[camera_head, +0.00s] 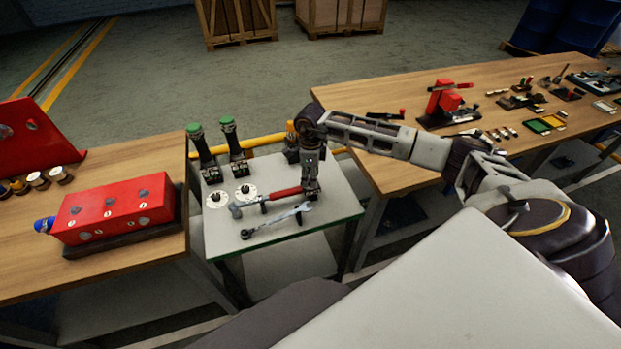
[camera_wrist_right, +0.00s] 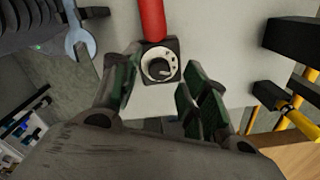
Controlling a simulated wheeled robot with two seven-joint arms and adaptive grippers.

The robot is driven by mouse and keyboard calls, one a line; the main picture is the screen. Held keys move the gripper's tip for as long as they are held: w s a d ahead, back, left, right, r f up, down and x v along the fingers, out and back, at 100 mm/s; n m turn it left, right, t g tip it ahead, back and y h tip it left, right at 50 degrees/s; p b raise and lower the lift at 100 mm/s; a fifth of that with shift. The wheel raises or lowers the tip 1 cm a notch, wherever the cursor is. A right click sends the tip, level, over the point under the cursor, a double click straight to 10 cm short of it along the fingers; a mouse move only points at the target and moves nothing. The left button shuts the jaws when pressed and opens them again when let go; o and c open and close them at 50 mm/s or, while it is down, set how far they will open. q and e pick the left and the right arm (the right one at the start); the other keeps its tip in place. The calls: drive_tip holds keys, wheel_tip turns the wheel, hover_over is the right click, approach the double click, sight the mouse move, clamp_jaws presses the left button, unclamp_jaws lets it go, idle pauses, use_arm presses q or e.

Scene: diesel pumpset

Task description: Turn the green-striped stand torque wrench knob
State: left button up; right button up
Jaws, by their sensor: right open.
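In the right wrist view a small dark block with a round white-faced knob (camera_wrist_right: 158,66) lies between and just beyond my right gripper's fingertips (camera_wrist_right: 155,90). The fingers, with green inner pads, are open, one on each side; I see no contact. A red handle (camera_wrist_right: 152,20) runs away from the block. In the head view my right gripper (camera_head: 311,190) points down over the right part of the small white table and hides the knob. The red handle (camera_head: 284,193) shows to its left. No green stripe is clear on the block. My left gripper is out of view.
On the white table (camera_head: 290,241), an open-ended wrench (camera_head: 272,222) lies in front, two white discs (camera_head: 217,199) lie left, and green-topped black levers (camera_head: 201,153) stand behind. A red box (camera_head: 115,208) is on the left bench. The right bench (camera_head: 380,165) holds a red device and small parts.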

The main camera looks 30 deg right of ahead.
wheel_tip(320, 180, up, 10)
drive_tip(key=shift+r, duration=0.2)
idle(0.3)
idle(0.4)
